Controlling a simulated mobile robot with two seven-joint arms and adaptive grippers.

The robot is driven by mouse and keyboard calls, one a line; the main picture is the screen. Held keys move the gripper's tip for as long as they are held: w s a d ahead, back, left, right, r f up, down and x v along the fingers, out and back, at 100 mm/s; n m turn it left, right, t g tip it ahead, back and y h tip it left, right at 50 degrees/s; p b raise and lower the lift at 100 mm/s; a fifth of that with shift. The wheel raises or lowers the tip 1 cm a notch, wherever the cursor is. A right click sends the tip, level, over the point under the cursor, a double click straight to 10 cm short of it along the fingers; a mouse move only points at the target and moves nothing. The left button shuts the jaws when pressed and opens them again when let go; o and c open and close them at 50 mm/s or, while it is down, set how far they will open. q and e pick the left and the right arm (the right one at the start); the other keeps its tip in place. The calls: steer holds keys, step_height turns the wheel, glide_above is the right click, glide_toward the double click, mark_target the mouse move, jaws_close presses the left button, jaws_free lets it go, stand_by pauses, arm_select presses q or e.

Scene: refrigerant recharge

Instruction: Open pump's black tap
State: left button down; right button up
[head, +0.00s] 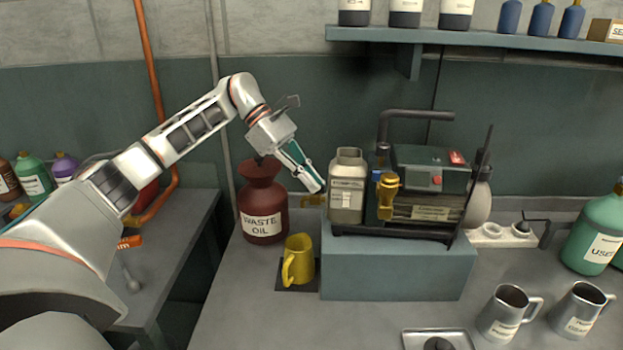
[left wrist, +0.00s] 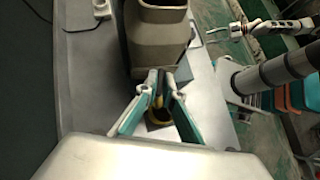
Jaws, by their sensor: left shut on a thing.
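The pump (head: 420,190) stands on a blue-grey block, with a beige square tank (head: 347,185) at its left end. A small brass outlet (head: 313,200) sticks out at the tank's lower left. My left gripper (head: 318,187) reaches down from the upper left, its fingertips beside the tank just above this outlet. In the left wrist view the fingertips (left wrist: 162,76) are close together against the tank (left wrist: 157,35). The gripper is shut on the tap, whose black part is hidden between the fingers.
A yellow mug (head: 299,260) stands on a dark mat below the outlet. A dark red waste oil jug (head: 263,205) stands close left of the gripper. Metal jugs (head: 508,312) and a tray (head: 440,338) are at the front right.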

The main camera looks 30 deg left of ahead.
arm_select(q)
steer(key=shift+n, duration=0.3)
steer(key=c, duration=2.4)
jaws_free()
steer(key=shift+c, duration=0.2)
steer(key=v, duration=1.2)
steer(key=shift+s, duration=0.25)
steer(key=shift+f, duration=0.15)
